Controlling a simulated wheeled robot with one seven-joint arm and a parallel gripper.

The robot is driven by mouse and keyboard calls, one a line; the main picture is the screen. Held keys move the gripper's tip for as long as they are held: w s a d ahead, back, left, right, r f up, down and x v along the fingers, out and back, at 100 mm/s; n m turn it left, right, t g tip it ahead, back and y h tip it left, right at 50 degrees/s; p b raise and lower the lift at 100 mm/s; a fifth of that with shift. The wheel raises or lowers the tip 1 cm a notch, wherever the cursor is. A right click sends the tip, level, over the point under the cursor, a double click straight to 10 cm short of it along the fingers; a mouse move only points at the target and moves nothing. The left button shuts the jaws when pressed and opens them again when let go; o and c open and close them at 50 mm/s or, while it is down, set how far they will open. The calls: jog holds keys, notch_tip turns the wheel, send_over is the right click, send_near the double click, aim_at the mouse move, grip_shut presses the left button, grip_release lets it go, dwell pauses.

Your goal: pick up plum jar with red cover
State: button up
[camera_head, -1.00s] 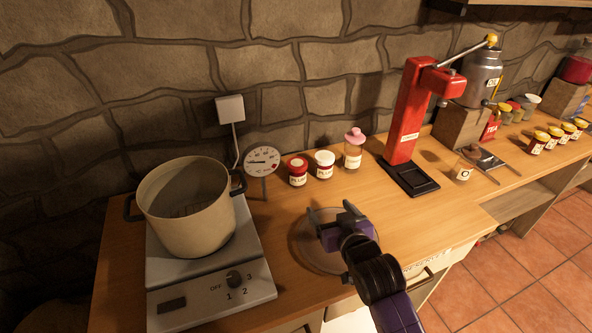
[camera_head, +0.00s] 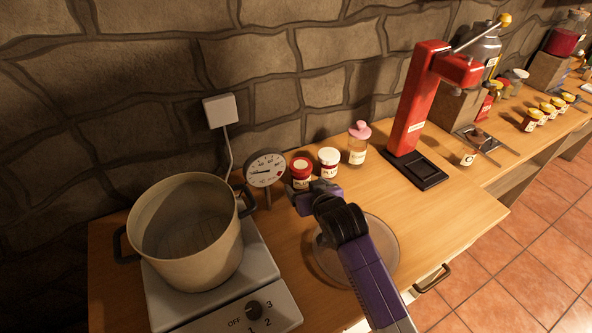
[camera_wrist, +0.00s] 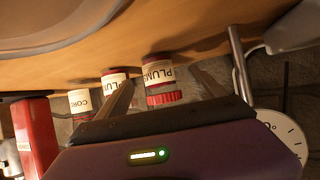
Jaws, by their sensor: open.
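The plum jar with the red cover (camera_head: 301,169) stands upright on the wooden counter near the stone wall. My gripper (camera_head: 311,188) is open just in front of it and hides its lower part in the head view. The wrist view is upside down. There the jar (camera_wrist: 158,75), with its "PLUMS" label and red ribbed lid, shows between the two spread fingers of my gripper (camera_wrist: 162,78). I cannot tell whether either finger touches it. A similar jar with a white cover (camera_head: 328,160) stands close on its right, partly behind one finger in the wrist view (camera_wrist: 112,80).
A round dial on a stand (camera_head: 266,168) is close on the jar's left. A large pot (camera_head: 190,235) sits on a hot plate further left. A pink-topped jar (camera_head: 358,145) and a red press (camera_head: 415,105) stand to the right. A round plate (camera_head: 385,250) lies under my arm.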

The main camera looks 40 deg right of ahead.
aim_at(304, 180)
jog(key=x, duration=0.2)
jog(key=r+p+x, duration=0.1)
jog(key=x, duration=0.2)
jog(key=shift+w+d+f, duration=0.25)
jog(key=shift+w+d, duration=0.1)
jog(key=shift+w, duration=0.05)
jog(key=shift+w+d+f, duration=0.2)
jog(key=shift+w+f, duration=0.1)
jog(key=shift+w, duration=0.1)
jog(key=shift+c, duration=0.5)
jog(key=shift+r, duration=0.1)
grip_shut()
jog(key=shift+s+r, duration=0.1)
